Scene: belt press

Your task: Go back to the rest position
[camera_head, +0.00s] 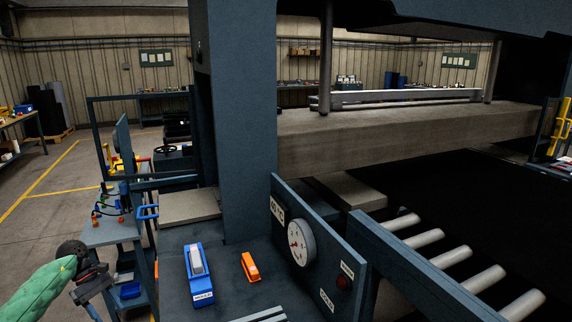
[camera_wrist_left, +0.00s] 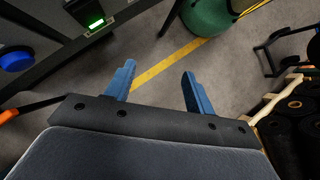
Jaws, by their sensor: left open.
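My left gripper (camera_wrist_left: 158,70) shows in the left wrist view with its two blue fingers apart and nothing between them. Beyond the fingers is grey floor with a yellow line. In the head view my left arm comes in at the lower left, and the gripper (camera_head: 92,290) hangs left of the press, apart from the bench. My right gripper is in neither view.
The press bench holds a labelled blue holder (camera_head: 196,287) with a grey piece (camera_head: 196,260), and an orange item (camera_head: 250,267). A gauge panel (camera_head: 324,257) and rollers (camera_head: 450,257) stand right. A small bench (camera_head: 112,233) is close beside my left gripper. Open floor (camera_head: 60,190) lies left.

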